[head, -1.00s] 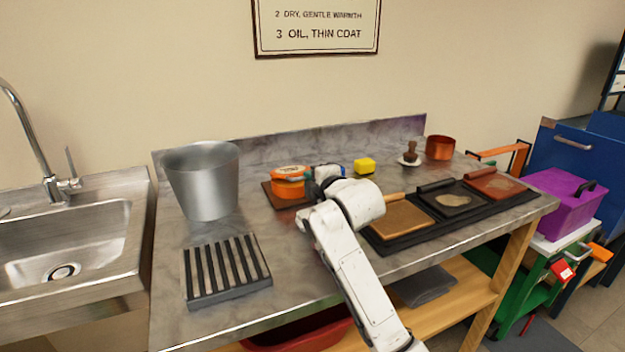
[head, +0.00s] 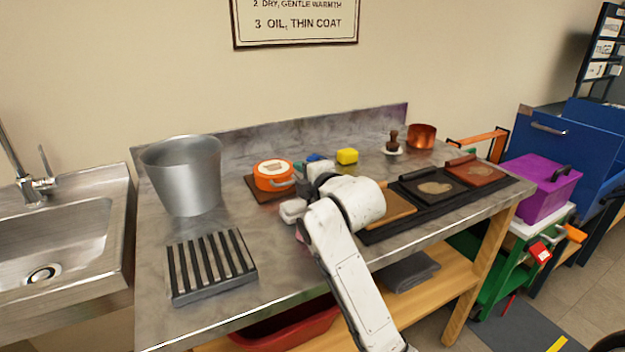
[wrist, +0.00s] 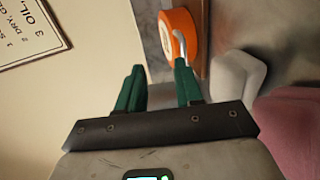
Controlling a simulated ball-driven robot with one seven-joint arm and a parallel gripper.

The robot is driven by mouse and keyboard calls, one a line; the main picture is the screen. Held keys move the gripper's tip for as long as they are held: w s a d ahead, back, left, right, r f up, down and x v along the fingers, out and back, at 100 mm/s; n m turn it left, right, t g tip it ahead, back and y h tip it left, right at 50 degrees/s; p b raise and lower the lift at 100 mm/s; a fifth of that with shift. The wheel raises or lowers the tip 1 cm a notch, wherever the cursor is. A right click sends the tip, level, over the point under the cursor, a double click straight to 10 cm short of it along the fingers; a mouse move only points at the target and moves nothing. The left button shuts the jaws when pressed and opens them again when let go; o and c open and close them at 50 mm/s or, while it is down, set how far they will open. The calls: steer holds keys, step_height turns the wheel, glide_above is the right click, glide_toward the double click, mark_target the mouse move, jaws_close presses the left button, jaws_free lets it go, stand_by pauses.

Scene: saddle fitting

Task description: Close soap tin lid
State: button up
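The soap tin (head: 266,184) is round and orange and sits on a dark brown board on the bench. Its lid (head: 273,167), with a pale label on top, lies level on the tin and looks shut. A silver wire loop shows on the tin's side. In the wrist view the tin (wrist: 177,36) is ahead of the fingers, near the top. My gripper (wrist: 158,85) has green fingers spread apart with nothing between them. In the head view it is just right of the tin, partly hidden by my wrist. It appears clear of the tin.
A metal bucket (head: 184,178) and a slatted rack (head: 210,265) stand to the left. A yellow block (head: 347,156) is behind my wrist. A white block (head: 292,210) is in front of the tin. Dark trays with leather pieces (head: 434,190) lie right.

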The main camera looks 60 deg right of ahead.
steer(key=v, duration=0.5)
steer(key=shift+s+a, duration=0.2)
steer(key=shift+s, duration=0.15)
